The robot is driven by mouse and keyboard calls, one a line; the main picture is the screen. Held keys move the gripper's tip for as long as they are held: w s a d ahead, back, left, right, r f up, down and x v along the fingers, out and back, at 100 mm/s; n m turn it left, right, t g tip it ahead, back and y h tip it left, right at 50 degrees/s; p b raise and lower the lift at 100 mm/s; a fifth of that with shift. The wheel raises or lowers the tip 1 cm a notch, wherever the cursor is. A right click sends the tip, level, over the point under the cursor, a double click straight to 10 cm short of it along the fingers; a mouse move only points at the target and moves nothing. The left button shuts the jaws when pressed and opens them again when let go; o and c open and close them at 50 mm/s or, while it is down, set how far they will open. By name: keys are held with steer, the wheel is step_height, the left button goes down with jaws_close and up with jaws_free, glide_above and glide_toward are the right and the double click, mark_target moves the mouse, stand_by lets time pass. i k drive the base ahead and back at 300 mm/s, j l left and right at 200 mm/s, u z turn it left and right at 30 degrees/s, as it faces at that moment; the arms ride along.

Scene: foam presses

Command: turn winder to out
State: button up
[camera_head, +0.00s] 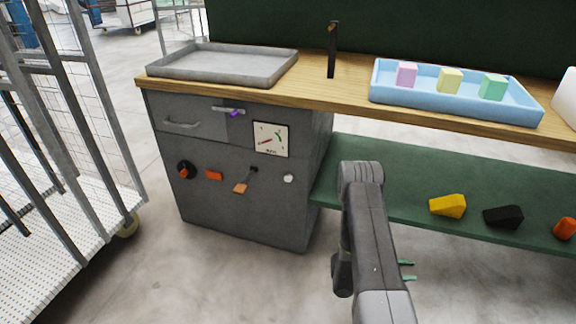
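The grey press cabinet (240,212) stands left of centre. Its front carries a round black knob with an orange part (186,170), a small orange block (214,175), a dark arm with an orange end hanging down left (241,187) and a small white knob (288,178). No readable label shows which one is the winder. A purple piece (235,114) sits on a pale bar above, beside a white dial (270,140) with a red mark.
A grey tray (220,76) lies on the wooden top, with a black post (333,50) and a blue tray (390,94) of coloured blocks to the right. The green lower shelf (375,150) holds yellow, black and orange pieces. A wire cage trolley (75,215) stands left. Floor before the cabinet is clear.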

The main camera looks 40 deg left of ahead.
mark_target(186, 170)
steer(key=j+u, duration=0.1)
steer(key=u, duration=0.35)
steer(key=j+u, duration=0.1)
steer(key=u, duration=0.3)
steer(key=i+u, duration=0.1)
steer(key=u, duration=0.35)
steer(key=i+j+u, duration=0.1)
steer(key=u, duration=0.35)
steer(key=i+j+u, duration=0.15)
steer(key=i+u, duration=0.3)
steer(key=i+l+u, duration=0.1)
steer(key=i+u, duration=0.3)
steer(key=i, duration=0.55)
